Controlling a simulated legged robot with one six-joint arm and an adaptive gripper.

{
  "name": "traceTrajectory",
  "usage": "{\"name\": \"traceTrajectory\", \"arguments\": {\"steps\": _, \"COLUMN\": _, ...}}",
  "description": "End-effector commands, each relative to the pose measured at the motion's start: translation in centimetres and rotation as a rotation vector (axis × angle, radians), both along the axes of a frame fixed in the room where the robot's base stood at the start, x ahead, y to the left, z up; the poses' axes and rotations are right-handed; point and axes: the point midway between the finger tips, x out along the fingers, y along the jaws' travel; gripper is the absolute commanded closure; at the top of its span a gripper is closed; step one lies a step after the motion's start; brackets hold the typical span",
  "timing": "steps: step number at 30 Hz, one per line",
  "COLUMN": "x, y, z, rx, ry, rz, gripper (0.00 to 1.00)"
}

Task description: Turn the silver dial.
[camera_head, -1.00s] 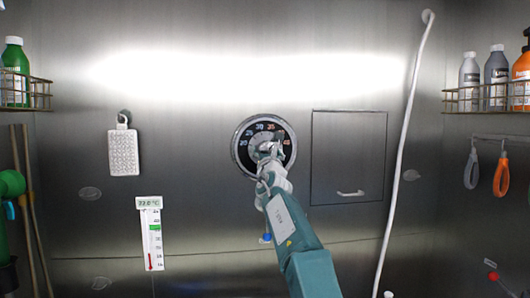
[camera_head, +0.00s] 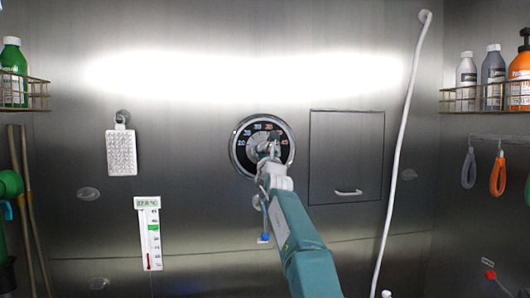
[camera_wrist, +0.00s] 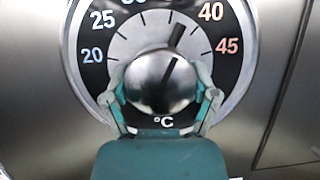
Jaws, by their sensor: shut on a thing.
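The silver dial (camera_wrist: 162,82) is a round metal knob at the centre of a black temperature gauge (camera_head: 238,150) on the steel wall. Its face carries white and reddish numbers and a °C mark. In the wrist view, the dark line on the knob points up and slightly right, between the top and the 40. My gripper (camera_wrist: 163,98) has one finger on each side of the knob and is shut on it. In the head view my gripper (camera_head: 268,150) and arm cover the lower right of the gauge.
A thermometer strip (camera_head: 150,240) with a red column and green mark hangs lower left; its top display is blurred. A white brush-like pad (camera_head: 121,153) hangs left. A panel with a handle (camera_head: 348,192) and a white hose (camera_head: 401,150) are right. Bottle racks flank the wall.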

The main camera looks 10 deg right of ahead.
Motion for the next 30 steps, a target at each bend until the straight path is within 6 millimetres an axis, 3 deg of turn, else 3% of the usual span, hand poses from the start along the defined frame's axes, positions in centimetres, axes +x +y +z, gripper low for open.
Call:
{"name": "traceTrajectory", "arguments": {"steps": 11, "x": 0.14, "y": 0.09, "z": -0.29, "rx": -0.009, "ry": 0.006, "rz": 0.001, "gripper": 0.72}}
{"name": "traceTrajectory", "arguments": {"steps": 12, "x": 0.15, "y": 0.10, "z": -0.30, "rx": -0.009, "ry": 0.006, "rz": 0.001, "gripper": 0.20}}
{"name": "traceTrajectory", "arguments": {"steps": 13, "x": 0.15, "y": 0.10, "z": -0.30, "rx": -0.009, "ry": 0.006, "rz": 0.001, "gripper": 0.06}}
{"name": "traceTrajectory", "arguments": {"steps": 14, "x": 0.15, "y": 0.10, "z": -0.30, "rx": -0.009, "ry": 0.006, "rz": 0.001, "gripper": 0.00}}
{"name": "traceTrajectory", "arguments": {"steps": 30, "x": -0.05, "y": 0.04, "z": 0.02, "rx": 0.004, "ry": 0.001, "rz": 0.001, "gripper": 0.00}}
